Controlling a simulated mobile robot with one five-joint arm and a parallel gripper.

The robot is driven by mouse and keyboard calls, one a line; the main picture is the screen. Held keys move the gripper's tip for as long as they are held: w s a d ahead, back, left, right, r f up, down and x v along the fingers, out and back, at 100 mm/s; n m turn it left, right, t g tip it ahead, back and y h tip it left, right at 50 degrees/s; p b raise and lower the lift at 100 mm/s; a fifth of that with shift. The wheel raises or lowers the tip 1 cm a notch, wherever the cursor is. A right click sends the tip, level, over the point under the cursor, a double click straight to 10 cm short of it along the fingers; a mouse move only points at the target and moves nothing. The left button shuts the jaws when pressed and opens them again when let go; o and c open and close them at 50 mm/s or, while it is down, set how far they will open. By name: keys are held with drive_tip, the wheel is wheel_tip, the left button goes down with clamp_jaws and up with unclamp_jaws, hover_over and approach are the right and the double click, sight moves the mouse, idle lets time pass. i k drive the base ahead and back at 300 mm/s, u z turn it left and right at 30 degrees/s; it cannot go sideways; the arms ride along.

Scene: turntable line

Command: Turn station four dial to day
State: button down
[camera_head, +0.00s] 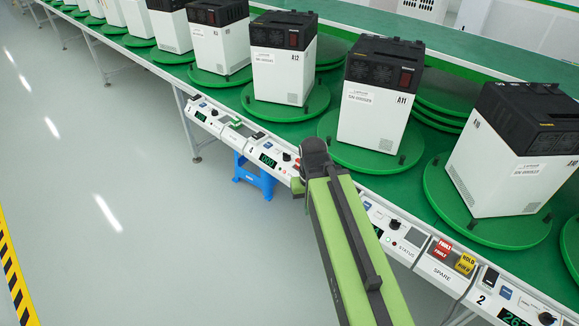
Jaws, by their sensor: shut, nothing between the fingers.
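The station four panel (259,158) is on the front rail of the line, left of my arm, with a small "4" label and a lit green display (267,160). The dark round knob at its right is the station four dial (286,157); its pointer and the day mark are too small to read. My gripper (299,185) is at the far end of my green arm, close to the right of the dial and shut on nothing. My dark wrist and arm hide most of it and the rail beneath. I cannot tell whether it touches the panel.
White boxes with black tops, such as the A11 box (374,115), stand on green turntables (361,155) behind the rail. Red FAULT and yellow HOLD tags (465,263) sit on the spare panel. A blue stool (257,181) stands below the rail. The grey floor (130,190) at left is clear.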

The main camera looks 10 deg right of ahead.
sight(286, 157)
drive_tip(key=u, duration=0.15)
drive_tip(key=i, duration=0.95)
drive_tip(key=u, duration=0.2)
drive_tip(key=k, duration=0.7)
drive_tip(key=z, duration=0.25)
drive_tip(key=i, duration=0.45)
